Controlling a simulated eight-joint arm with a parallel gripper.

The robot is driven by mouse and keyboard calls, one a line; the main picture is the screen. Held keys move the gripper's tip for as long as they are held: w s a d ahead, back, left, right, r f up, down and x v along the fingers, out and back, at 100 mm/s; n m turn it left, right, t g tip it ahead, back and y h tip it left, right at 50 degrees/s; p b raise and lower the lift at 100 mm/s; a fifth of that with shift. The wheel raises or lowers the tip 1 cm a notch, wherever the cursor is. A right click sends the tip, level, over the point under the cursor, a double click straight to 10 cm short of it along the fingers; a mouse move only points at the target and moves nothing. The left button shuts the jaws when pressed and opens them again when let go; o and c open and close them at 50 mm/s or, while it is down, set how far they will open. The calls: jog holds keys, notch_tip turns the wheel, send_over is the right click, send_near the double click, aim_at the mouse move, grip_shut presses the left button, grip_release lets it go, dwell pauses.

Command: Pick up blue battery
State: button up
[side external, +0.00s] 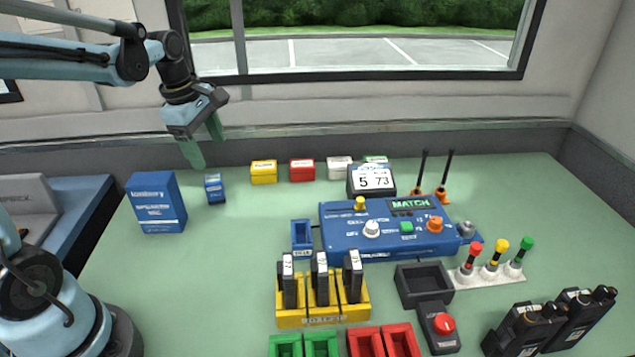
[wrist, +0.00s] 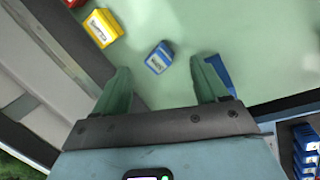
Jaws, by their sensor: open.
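The blue battery (side external: 214,188) is a small upright blue block with a pale label, standing on the green table just right of a larger blue box (side external: 157,202). My gripper (side external: 205,147) is open and empty, pointing down above and a little behind the battery. In the wrist view the battery (wrist: 158,57) shows between and just beyond the two green fingertips (wrist: 161,68), apart from both. The larger blue box (wrist: 222,72) is partly hidden by the right finger there.
Yellow (side external: 264,172), red (side external: 302,170) and white (side external: 339,167) blocks stand along the back, right of the battery. A blue control panel (side external: 340,240) fills the middle. A yellow holder (side external: 322,314) with black modules stands in front. The table around the battery's front is clear.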

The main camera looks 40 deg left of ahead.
aim_at(213, 178)
jog(key=a+n, duration=0.1)
jog(key=n, duration=0.1)
jog(key=a+f+n, duration=0.1)
jog(key=a+n, duration=0.1)
jog(key=a+n+g, duration=0.1)
jog(key=n, duration=0.1)
jog(key=shift+w+a+f+n+h, duration=0.25)
jog(key=shift+w+a+n+h, duration=0.05)
jog(key=shift+w+a+h, duration=0.1)
jog(key=shift+f, duration=0.2)
jog(key=shift+w+d+f, duration=0.15)
jog(key=shift+w+f, duration=0.1)
jog(key=shift+f, duration=1.7)
jog(key=shift+w+d+f, duration=0.15)
jog(key=shift+w+f, duration=0.1)
jog(key=shift+f, duration=1.65)
jog(key=shift+w+d+f, duration=0.15)
jog(key=shift+w+f, duration=0.1)
jog(key=shift+f, duration=1.7)
jog(key=c, duration=1.2)
